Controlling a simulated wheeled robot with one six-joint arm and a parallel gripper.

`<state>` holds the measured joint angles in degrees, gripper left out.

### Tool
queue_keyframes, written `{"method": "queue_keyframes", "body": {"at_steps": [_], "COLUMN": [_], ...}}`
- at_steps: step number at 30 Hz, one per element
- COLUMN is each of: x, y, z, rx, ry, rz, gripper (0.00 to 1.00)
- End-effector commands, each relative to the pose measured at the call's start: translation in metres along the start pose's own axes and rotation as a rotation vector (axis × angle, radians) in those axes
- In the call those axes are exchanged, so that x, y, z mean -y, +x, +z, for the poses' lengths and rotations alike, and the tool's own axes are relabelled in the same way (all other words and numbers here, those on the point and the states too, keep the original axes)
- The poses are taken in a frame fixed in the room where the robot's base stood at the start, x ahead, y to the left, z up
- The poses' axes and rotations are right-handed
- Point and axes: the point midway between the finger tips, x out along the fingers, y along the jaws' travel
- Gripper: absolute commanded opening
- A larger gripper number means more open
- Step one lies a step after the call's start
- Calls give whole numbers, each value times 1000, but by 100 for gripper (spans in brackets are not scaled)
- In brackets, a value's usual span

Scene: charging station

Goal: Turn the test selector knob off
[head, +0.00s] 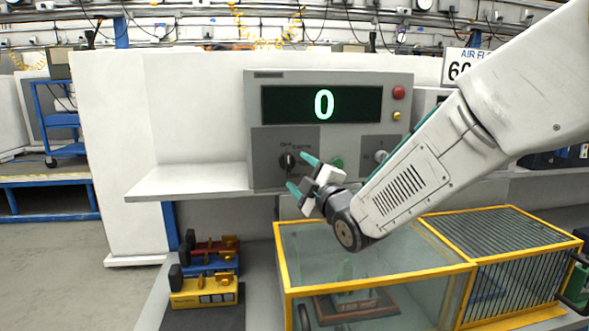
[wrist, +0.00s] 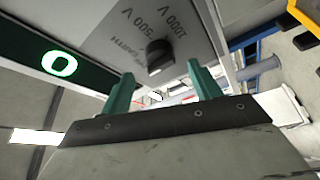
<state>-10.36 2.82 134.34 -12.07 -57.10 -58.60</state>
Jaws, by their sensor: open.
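The test selector knob (head: 288,161) is a dark round knob on the dark left plate of the grey control panel (head: 330,78). In the wrist view the knob (wrist: 159,54) shows beyond the fingertips, with voltage markings printed around it. My gripper (head: 304,173) has teal fingers and is open, just right of and below the knob in the head view. In the wrist view my gripper (wrist: 158,80) has its two fingers spread and nothing between them. The fingers look apart from the knob. The knob's exact pointing direction is hard to read.
The panel display (head: 322,104) reads a green 0. A red button (head: 399,92) and a green button (head: 337,164) are on the panel. A yellow-framed clear enclosure (head: 375,272) stands below my arm. Several coloured devices (head: 205,290) lie at the lower left. A white shelf (head: 185,182) juts out left.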

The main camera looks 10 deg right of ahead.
Motion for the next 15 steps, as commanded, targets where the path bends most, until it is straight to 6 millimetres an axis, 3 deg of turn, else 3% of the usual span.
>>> {"method": "queue_keyframes", "body": {"at_steps": [6, 15], "x": [0, 0], "y": [-28, -32], "z": [0, 0], "rx": [-1, -1], "ry": [0, 0], "rz": [-1, -1], "gripper": [63, 63]}}
